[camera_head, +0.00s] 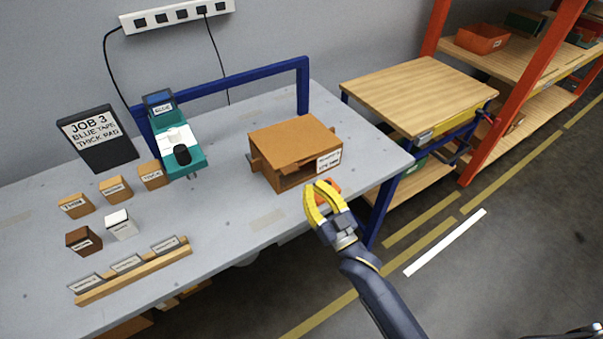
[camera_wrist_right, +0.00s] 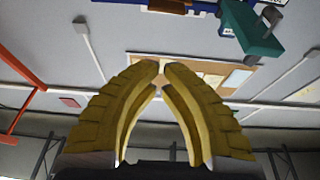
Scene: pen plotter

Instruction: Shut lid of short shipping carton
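The short brown carton (camera_head: 290,141) sits on the grey workbench near its right end. Its broad top panel lies roughly level, and a dark gap shows at the front below it, with a small flap angled there. Another flap sticks out at its left side. A white label (camera_head: 329,161) is on the right of its front. My right gripper (camera_head: 318,186), with yellow fingers, is just in front of the carton's front right corner; contact cannot be told. Its fingertips nearly meet in the right wrist view (camera_wrist_right: 161,65), with nothing visible between them. My left gripper is out of view.
Several small boxes and a wooden rack (camera_head: 135,275) lie further left. A blue rail (camera_head: 240,78) runs behind. A wooden-topped stand (camera_head: 417,92) is at right.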

